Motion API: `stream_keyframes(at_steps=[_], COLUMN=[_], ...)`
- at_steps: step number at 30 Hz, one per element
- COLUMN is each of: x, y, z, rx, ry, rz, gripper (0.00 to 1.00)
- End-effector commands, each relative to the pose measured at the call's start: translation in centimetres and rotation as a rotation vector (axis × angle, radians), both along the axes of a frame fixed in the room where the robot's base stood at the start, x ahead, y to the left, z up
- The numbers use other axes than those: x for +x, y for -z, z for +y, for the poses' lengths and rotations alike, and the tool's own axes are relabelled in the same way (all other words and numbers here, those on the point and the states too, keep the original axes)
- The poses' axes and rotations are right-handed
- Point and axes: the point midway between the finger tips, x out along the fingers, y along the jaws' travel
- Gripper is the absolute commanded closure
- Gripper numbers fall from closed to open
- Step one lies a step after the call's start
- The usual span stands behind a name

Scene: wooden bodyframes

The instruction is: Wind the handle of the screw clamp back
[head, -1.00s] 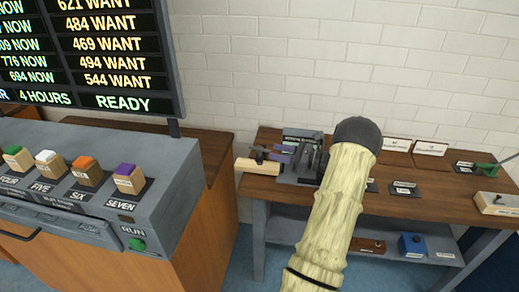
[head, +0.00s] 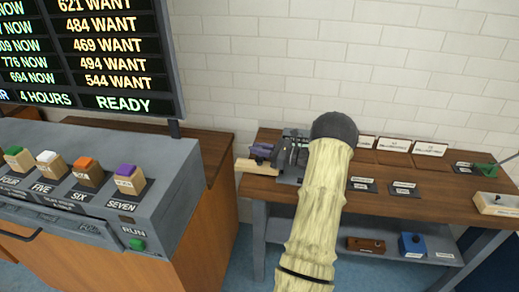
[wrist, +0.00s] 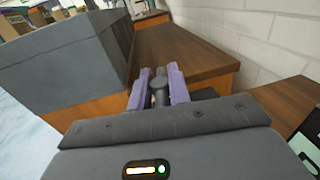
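The screw clamp sits at the left end of the workbench in the head view, by a pale wooden block (head: 246,165). My gripper (head: 262,150) has purple fingers and is at the clamp, which it and my wrist largely hide. In the wrist view, the two purple fingers of my gripper (wrist: 159,88) stand apart, one on each side of a dark grey round-topped post, seemingly the clamp handle (wrist: 158,92). I cannot tell whether the fingers press on it or only straddle it.
A grey console (head: 90,170) on a wooden cabinet stands left of the workbench (head: 330,187), with a narrow gap between. Labelled plates (head: 405,188), a green tool (head: 484,169) and a wooden box (head: 494,203) lie to the right. A tiled wall is behind.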

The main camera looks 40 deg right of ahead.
Motion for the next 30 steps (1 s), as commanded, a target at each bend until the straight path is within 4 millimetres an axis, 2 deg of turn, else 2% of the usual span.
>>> stream_keyframes(at_steps=[2,8,21,30], x=[-0.01,-0.03,-0.06,-0.09], y=[-0.01,-0.07,-0.07,0.00], z=[0.00,0.01,-0.06,-0.08], rx=[0.000,0.001,0.000,-0.001], ry=[0.000,0.016,0.222,0.229], rz=[0.000,-0.002,-0.001,0.001], gripper=[1.00,1.00,1.00,1.00])
